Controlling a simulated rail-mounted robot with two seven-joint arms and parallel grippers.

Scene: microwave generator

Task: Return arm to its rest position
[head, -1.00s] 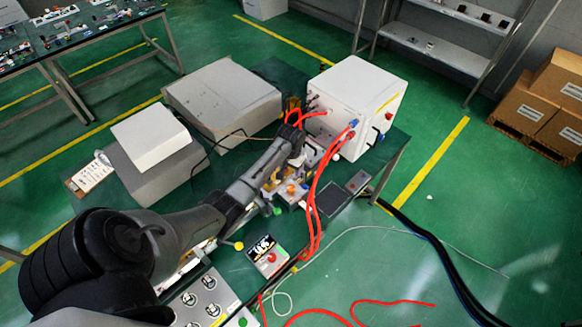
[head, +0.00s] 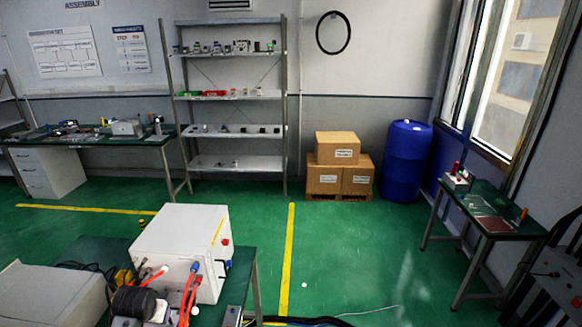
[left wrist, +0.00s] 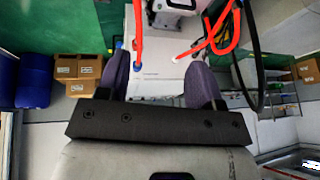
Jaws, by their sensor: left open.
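My left gripper (left wrist: 158,75) shows in the left wrist view with its two dark fingers apart and nothing between them. Beyond the fingers is the white generator box (left wrist: 160,77) with red cables (left wrist: 228,30). In the head view a dark ribbed part of my left arm stands at the bottom left, in front of the white generator box (head: 180,245). The left gripper's fingers cannot be made out there. My right gripper is in neither view.
The green table (head: 90,250) holds the white box and a grey box (head: 50,295). Shelves (head: 228,130), cardboard boxes (head: 338,165) and a blue barrel (head: 405,160) stand by the back wall. A small table (head: 490,215) is at right. Green floor between is mostly clear.

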